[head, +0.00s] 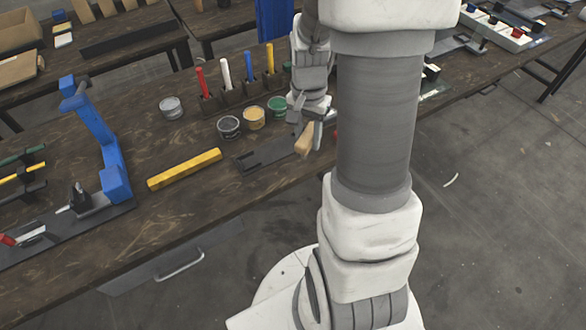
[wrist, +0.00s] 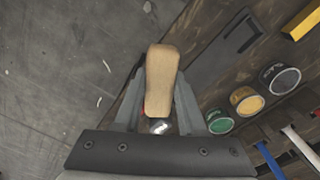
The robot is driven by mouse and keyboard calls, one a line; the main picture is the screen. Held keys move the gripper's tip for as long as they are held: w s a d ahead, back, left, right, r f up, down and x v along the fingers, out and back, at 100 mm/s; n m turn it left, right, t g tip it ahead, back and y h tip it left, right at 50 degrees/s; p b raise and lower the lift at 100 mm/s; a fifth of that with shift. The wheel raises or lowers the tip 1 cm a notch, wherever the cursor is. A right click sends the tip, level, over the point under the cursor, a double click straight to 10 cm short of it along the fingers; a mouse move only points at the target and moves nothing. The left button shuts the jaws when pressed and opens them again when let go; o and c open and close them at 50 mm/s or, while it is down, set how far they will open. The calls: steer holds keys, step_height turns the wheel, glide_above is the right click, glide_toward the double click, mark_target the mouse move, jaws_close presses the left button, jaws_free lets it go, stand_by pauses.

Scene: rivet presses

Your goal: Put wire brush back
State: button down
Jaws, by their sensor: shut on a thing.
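The wire brush shows as a pale wooden handle (wrist: 161,75) between the two fingers of my gripper (wrist: 158,108) in the wrist view. My gripper is shut on it near a shiny metal part. In the head view the handle (head: 303,142) sticks out below my gripper (head: 311,130), over the front part of the workbench. The bristles are hidden or too small to make out. A dark flat plate (head: 258,160) lies on the bench just left of the brush; it also shows in the wrist view (wrist: 222,50).
Grey, yellow and green open cans (head: 253,117) stand behind the plate. Red, white, blue and yellow handles (head: 225,72) stand upright in dark holders behind them. A yellow bar (head: 185,169) and a blue press (head: 103,140) are further left. Bare bench top lies between.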

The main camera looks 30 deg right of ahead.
steer(key=s+d+r+m, duration=0.2)
steer(key=s+d+m, duration=0.2)
steer(key=s+m, duration=0.2)
steer(key=b, duration=0.2)
glide_above(291, 169)
step_height(291, 169, down, 7)
steer(key=shift+f, duration=2.15)
steer(key=shift+f+b, duration=0.1)
steer(key=shift+b, duration=0.2)
steer(key=c, duration=0.5)
jaws_free()
